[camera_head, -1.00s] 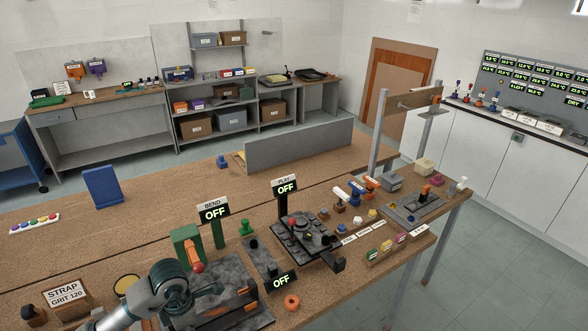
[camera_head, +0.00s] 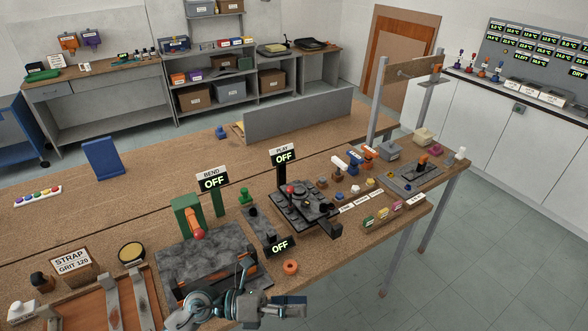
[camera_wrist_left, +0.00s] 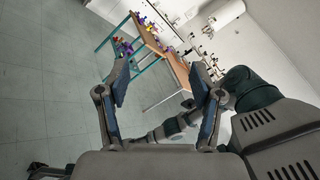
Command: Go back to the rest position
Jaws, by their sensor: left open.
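My left gripper (camera_head: 288,306) is at the bottom middle of the head view, by the front edge of the wooden workbench (camera_head: 345,262). It is apart from the things on the bench. In the left wrist view my left gripper (camera_wrist_left: 163,88) has its two blue-padded fingers spread wide, with nothing between them. The wrist camera looks past the fingers toward the grey floor and a bench. My right gripper does not show clearly in either view.
A dark slab fixture (camera_head: 205,257) with a green stand (camera_head: 189,214) lies just behind my left arm. An orange ring (camera_head: 290,267) is on the bench near the gripper. A wooden tray (camera_head: 85,310) is at the lower left. Open floor (camera_head: 490,270) is at the right.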

